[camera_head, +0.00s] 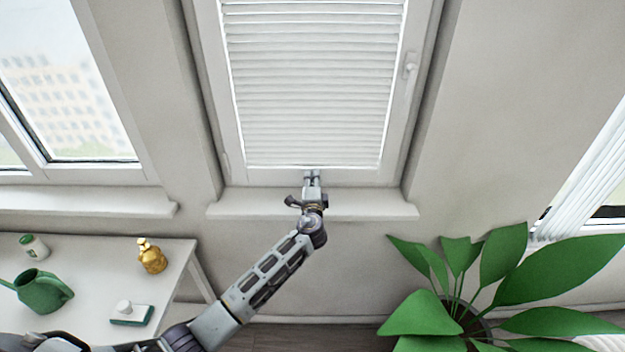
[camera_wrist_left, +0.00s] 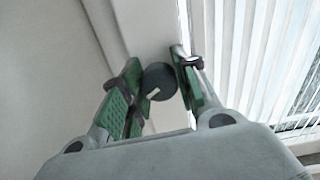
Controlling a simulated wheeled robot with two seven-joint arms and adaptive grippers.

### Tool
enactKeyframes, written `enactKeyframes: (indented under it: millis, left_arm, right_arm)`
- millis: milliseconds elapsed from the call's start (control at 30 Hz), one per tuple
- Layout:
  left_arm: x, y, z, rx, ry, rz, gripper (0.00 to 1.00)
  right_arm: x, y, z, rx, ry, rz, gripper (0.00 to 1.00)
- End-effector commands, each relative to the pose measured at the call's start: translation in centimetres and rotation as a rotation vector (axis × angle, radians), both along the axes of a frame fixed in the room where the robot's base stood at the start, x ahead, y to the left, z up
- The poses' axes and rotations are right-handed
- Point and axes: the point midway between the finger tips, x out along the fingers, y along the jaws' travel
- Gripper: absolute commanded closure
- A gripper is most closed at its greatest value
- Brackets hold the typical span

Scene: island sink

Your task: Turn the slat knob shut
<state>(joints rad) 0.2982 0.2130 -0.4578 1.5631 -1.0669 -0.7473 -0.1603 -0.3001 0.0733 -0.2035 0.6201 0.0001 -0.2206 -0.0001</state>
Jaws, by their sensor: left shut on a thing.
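The slat knob (camera_wrist_left: 160,82) is a dark round knob with a white mark on its face, at the bottom of the blind's frame. My left gripper (camera_head: 312,176) reaches up to the bottom rail of the middle window and hides the knob in the head view. In the left wrist view the knob sits between the two green-padded fingers of my left gripper (camera_wrist_left: 163,78), which is shut on it. My right gripper is not in view.
A window sill (camera_head: 375,207) runs below the gripper. A white table (camera_head: 85,310) at left holds a green watering can (camera_head: 45,292), a gold bottle (camera_head: 152,257) and small items. A large plant (camera_head: 430,318) stands at lower right. A window handle (camera_head: 409,66) is on the frame's right.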

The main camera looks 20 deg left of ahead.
Motion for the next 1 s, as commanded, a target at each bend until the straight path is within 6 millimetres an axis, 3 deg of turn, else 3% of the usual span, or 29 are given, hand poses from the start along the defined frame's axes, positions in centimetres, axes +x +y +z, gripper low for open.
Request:
enactKeyframes:
  millis: [500, 1000]
  left_arm:
    - [0.0, 0.0, 0.1, 0.417, 0.121, -0.001, 0.93]
    - [0.0, -0.1, -0.1, 0.533, 0.153, -0.002, 0.93]
  right_arm:
    - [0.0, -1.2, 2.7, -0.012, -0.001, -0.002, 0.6]
    - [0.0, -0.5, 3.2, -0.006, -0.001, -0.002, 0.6]
